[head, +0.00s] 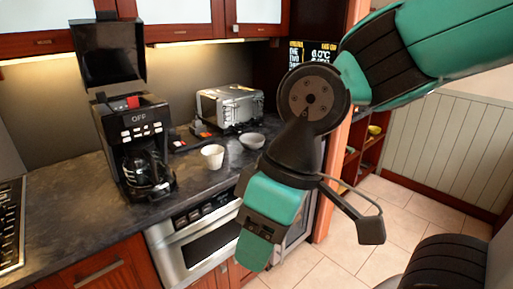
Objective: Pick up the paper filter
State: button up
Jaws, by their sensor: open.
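A white, cup-shaped piece (212,157) stands on the dark counter, right of the coffee maker. It may be the paper filter, but it is too small to be sure. The black coffee maker (138,150) has its lid raised, a glass carafe inside and a display reading OFF. My gripper (314,232) hangs in front of the counter, right of and nearer than the white piece. Its jaws are open and apart from everything, with no object visible between them. Part of the gripper is hidden by its own teal housing.
A pale bowl (251,141) and a silver toaster (231,106) stand behind the white piece. A stainless microwave drawer (195,235) sits below the counter edge. A stove (11,225) is at far left. Tiled floor (345,258) is open at right.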

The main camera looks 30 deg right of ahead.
aim_at(214, 158)
jog(key=z, duration=0.25)
jog(key=i, duration=1.3)
jog(key=u, duration=0.6)
